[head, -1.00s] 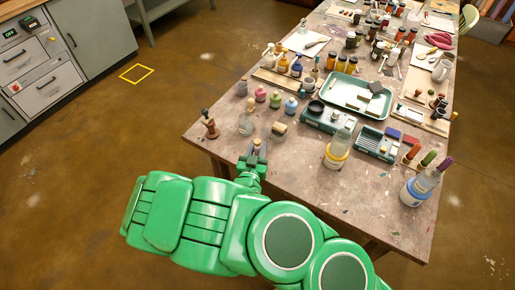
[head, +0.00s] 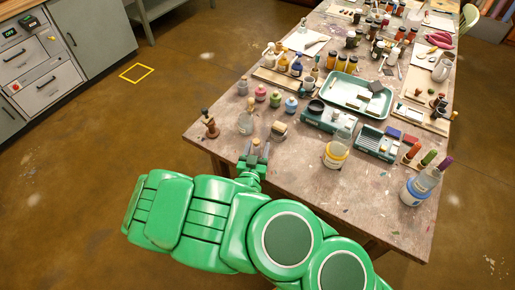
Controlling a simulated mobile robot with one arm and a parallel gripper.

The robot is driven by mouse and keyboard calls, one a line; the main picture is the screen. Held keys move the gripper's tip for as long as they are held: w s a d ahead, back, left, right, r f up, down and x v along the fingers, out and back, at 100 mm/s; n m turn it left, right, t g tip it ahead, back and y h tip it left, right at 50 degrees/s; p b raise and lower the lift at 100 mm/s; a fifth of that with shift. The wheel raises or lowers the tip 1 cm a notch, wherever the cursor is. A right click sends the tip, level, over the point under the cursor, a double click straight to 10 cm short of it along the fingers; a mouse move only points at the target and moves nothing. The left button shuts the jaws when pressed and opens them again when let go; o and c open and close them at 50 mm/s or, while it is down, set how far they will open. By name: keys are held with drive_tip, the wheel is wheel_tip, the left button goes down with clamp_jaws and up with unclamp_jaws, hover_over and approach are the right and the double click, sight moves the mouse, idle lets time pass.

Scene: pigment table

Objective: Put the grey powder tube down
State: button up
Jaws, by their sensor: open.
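A small tube with a tan top (head: 256,144), which I take for the grey powder tube, stands at the near left edge of the table (head: 308,196). It shows between the fingers of my gripper (head: 254,158). The gripper is open around the tube, low at the table edge. The tube's lower part is hidden by the fingers, so I cannot tell how its base meets the table.
The table front between is clear.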

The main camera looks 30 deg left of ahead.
sight(255, 152)
drive_tip(key=shift+v, duration=1.05)
drive_tip(key=shift+s+d+f, duration=0.15)
drive_tip(key=shift+s+f, duration=0.05)
drive_tip(key=shift+s, duration=0.65)
drive_tip(key=shift+s+d+f, duration=0.15)
drive_tip(key=shift+s, duration=0.65)
drive_tip(key=shift+v, duration=1.15)
